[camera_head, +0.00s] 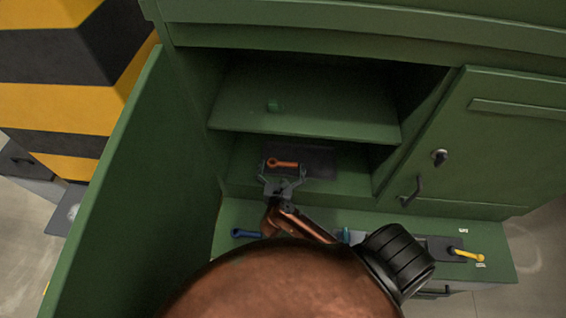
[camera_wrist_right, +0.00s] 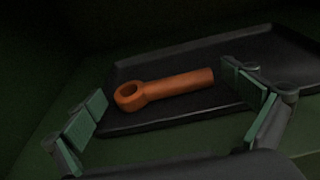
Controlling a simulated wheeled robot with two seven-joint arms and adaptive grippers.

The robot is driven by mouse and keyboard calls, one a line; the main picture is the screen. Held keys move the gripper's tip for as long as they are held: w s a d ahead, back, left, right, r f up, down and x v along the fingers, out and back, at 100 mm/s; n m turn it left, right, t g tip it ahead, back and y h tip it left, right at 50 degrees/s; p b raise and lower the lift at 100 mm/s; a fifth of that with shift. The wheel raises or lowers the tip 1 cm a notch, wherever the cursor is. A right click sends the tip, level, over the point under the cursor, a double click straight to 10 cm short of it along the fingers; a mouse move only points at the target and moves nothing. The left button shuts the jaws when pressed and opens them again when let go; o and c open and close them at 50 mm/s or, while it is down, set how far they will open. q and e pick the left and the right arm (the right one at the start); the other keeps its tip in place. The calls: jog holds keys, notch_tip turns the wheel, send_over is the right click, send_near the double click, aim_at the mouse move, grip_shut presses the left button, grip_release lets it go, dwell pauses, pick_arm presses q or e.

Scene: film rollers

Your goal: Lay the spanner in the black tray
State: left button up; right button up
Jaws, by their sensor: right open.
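An orange spanner (camera_head: 285,164) with a ring end lies in the black tray (camera_head: 318,156), inside the open green cabinet. The wrist view shows the orange spanner (camera_wrist_right: 160,88) resting on the floor of the tray (camera_wrist_right: 205,106), its ring end to the left. My right gripper (camera_head: 283,169) is open at the tray's near side. Its fingers stand apart, one beyond each end of the spanner, and no contact shows. My left gripper is not in view.
A blue spanner (camera_head: 247,234) and a yellow spanner (camera_head: 468,254) lie on the ledge in front. The open door (camera_head: 120,190) stands left, a closed door (camera_head: 490,140) right.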

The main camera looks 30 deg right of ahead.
jog(key=b+v, duration=0.1)
jog(key=v, duration=1)
jog(key=shift+b, duration=0.35)
jog(key=shift+d, duration=0.1)
